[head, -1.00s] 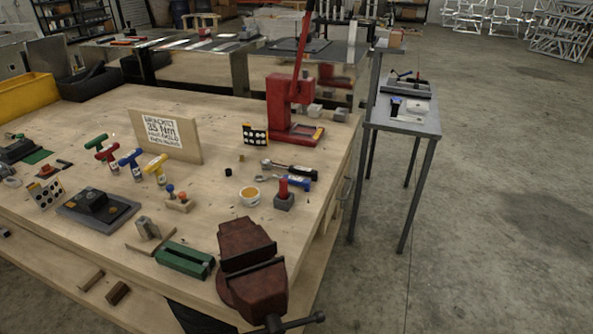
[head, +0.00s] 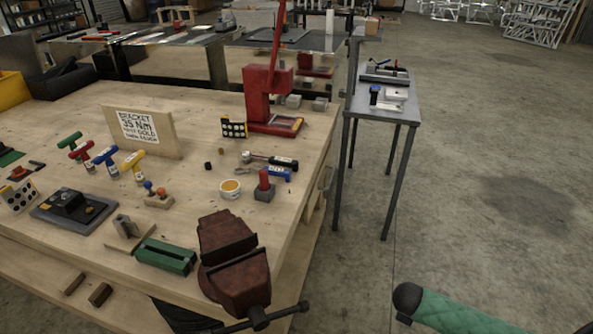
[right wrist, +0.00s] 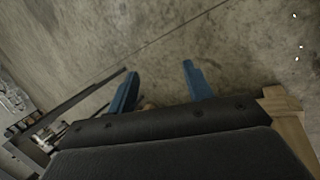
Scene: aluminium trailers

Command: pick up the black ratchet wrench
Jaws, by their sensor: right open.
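The black ratchet wrench (head: 270,159), with a silver head at its left end and a black handle, lies flat on the wooden workbench (head: 200,110). A blue-handled wrench (head: 270,172) lies just in front of it. My right gripper (right wrist: 160,86) shows two blue fingers spread apart with nothing between them, above the concrete floor. In the head view only a green-padded part of my right arm shows at the lower right, away from the bench; its gripper is out of that view. My left gripper is not in view.
A red vise (head: 232,270) stands at the bench's front corner. A red arbor press (head: 265,100) stands behind the wrench. A yellow-filled cup (head: 230,190) and a grey block with a red post (head: 264,188) sit in front. A small grey side table (head: 385,105) stands to the right.

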